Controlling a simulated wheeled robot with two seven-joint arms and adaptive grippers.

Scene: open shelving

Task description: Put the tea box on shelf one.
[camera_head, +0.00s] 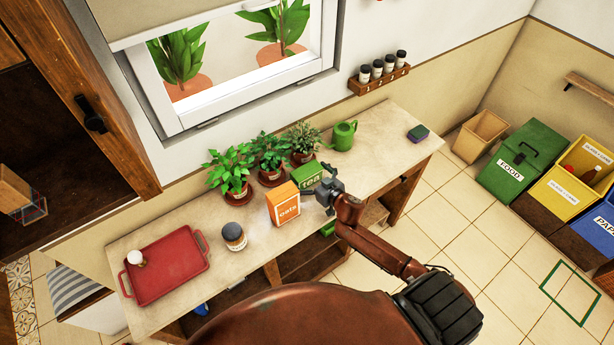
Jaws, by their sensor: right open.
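The green tea box (305,178) stands on the table top, behind and to the right of the orange oats box (283,205). My right gripper (325,190) is at the right side of the tea box, very close to it, and its fingers are open. I cannot tell whether the fingers touch the box, since the gripper covers part of its right side. Open shelving (300,262) lies under the table top, partly hidden by my arm. My left gripper is not in view.
A dark jar (233,236) and a red tray (165,268) stand left of the oats box. Several potted plants (270,152) stand close behind the boxes. A green watering can (343,135) and a sponge (418,132) are to the right. The table's right part is mostly clear.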

